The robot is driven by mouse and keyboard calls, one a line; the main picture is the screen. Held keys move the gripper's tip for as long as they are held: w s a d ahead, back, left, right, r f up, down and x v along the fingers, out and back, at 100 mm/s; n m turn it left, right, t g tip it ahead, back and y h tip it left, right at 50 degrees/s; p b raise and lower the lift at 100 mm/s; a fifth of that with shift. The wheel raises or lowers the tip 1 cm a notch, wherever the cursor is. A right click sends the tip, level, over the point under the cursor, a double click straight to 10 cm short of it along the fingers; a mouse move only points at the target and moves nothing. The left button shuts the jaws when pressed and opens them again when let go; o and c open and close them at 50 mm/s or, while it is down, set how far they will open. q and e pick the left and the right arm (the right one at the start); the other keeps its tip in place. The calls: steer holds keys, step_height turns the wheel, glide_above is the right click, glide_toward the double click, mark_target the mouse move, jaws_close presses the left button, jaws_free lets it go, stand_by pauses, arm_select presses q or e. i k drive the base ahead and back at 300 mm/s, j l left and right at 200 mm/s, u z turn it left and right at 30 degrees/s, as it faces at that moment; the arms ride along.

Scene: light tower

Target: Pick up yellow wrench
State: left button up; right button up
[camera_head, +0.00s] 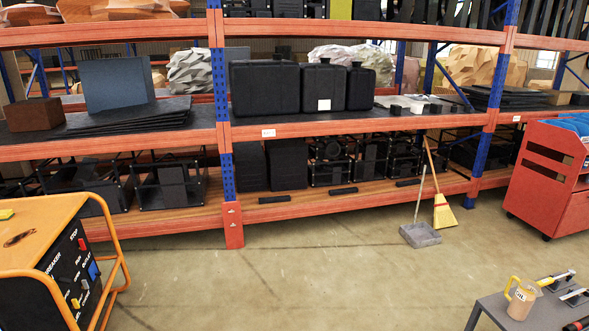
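I cannot clearly make out a yellow wrench. A small yellow object (6,213) lies on top of the orange-framed machine at the left edge, too small to identify. A dark reddish tool-like object (18,238) lies beside it. On the grey table (490,310) at the lower right lies a hand tool (555,278) with a pale yellowish handle; its kind is unclear. Neither of my grippers shows in the head view.
The orange-framed machine (40,240) stands at the left. Orange shelving (320,207) fills the back. A broom (443,212) and dustpan (420,235) stand before it. A red cabinet (545,185) is at right. The middle floor is clear.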

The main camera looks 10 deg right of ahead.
mark_target(569, 274)
steer(key=i+z, duration=0.15)
steer(key=i, duration=0.35)
steer(key=i+j+z, duration=0.1)
steer(key=i, duration=0.35)
steer(key=i+j+z, duration=0.15)
steer(key=i, duration=0.3)
steer(key=i+j+z, duration=0.1)
steer(key=i, duration=0.4)
steer(key=i+l+z, duration=0.3)
steer(key=i+z, duration=0.15)
steer(key=i+l+z, duration=0.15)
steer(key=i+z, duration=0.8)
steer(key=i+j+z, duration=0.25)
steer(key=i+z, duration=0.7)
steer(key=i, duration=0.15)
steer(key=i+j+z, duration=0.25)
steer(key=i+z, duration=0.25)
steer(key=i, duration=0.2)
